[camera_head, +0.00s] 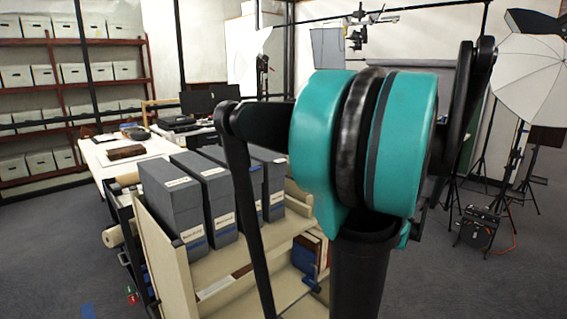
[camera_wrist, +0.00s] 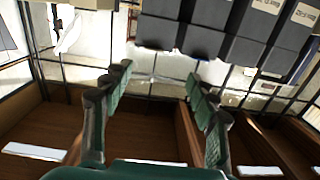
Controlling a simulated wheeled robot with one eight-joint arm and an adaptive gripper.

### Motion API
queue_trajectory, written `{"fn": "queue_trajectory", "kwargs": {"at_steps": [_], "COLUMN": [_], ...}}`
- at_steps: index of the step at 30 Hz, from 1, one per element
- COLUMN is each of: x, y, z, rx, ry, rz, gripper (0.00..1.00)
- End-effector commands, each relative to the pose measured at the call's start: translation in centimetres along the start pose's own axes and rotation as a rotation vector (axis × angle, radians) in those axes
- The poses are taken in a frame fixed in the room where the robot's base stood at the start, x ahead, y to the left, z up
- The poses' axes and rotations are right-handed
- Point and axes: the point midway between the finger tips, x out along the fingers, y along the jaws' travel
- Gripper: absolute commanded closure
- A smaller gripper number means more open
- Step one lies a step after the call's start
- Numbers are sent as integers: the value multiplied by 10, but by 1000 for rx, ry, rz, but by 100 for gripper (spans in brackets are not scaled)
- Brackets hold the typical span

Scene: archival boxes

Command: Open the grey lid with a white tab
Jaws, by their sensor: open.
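Several tall grey archival boxes stand in a row on a cart in the head view, including a front grey box (camera_head: 172,205) and the one beside it (camera_head: 208,185). Pale labels show on their upper parts. I cannot tell which of them bears the grey lid with a white tab. Grey boxes (camera_wrist: 205,35) also show along the top of the wrist view, some with pale labels. My gripper (camera_wrist: 157,76) is open and empty in the wrist view, its two fingers spread and apart from the boxes. In the head view my arm hides part of the row and the gripper is not clear.
The cart's cream side panel (camera_head: 160,265) rises below the boxes, with books (camera_head: 305,255) on its lower shelf. A white table (camera_head: 125,150) stands behind. Shelves of white boxes line the left wall. A lamp with a white umbrella (camera_head: 535,75) stands at right.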

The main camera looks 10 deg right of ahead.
Motion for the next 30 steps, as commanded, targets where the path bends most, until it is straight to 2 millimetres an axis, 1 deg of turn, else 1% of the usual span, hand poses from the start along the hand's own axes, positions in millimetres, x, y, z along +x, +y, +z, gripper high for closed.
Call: {"fn": "queue_trajectory", "kwargs": {"at_steps": [1,3,5,8,11,20,30], "x": [-4,-5,-2,6,19,67,127], "y": [6,8,9,8,8,8,9], "z": [-6,-11,-12,-12,-13,-14,-17], "rx": [-16,-29,-34,-33,-32,-31,-31], "ry": [22,39,43,42,42,40,40], "rz": [11,16,16,12,10,10,10], "gripper": [41,41,41,41,41,41,41]}}
